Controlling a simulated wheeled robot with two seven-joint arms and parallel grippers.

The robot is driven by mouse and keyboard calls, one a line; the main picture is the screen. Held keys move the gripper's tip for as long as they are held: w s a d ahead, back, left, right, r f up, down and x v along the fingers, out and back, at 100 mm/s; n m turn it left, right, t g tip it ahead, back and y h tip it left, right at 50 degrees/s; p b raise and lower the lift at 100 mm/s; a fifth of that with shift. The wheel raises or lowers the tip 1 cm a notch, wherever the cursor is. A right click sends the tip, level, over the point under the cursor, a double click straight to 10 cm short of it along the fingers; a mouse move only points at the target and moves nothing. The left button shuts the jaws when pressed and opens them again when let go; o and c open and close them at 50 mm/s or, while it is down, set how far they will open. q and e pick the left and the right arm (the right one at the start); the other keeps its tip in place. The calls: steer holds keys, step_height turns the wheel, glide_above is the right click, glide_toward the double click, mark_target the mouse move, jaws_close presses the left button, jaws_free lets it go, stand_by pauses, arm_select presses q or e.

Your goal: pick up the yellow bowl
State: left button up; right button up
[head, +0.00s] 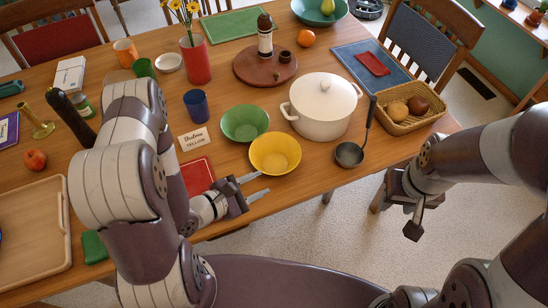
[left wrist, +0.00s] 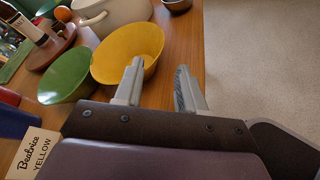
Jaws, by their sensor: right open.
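The yellow bowl (head: 275,154) stands upright and empty near the front edge of the table, just right of the green bowl (head: 245,123). My left gripper (head: 262,184) is open, its fingers in front of the yellow bowl. In the left wrist view the yellow bowl (left wrist: 128,50) lies to the left and beyond my left fingers (left wrist: 160,70), and the left finger overlaps its rim. I cannot tell whether they touch. Nothing is between the fingers. My right gripper (head: 416,219) is open, off the table at the right.
A white lidded pot (head: 322,108) and a ladle (head: 350,153) stand right of the yellow bowl. A card (left wrist: 37,155) reading "Beatrice YELLOW", a blue cup (head: 197,105) and a red book (head: 198,175) are left. A basket (head: 412,122) sits at the right table edge.

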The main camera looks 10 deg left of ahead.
mark_target(292, 167)
arm_select(q)
steer(key=x, duration=1.1)
steer(key=shift+w+a+f, duration=0.1)
steer(key=shift+w+a, duration=0.1)
steer(key=shift+w, duration=0.05)
jaws_close()
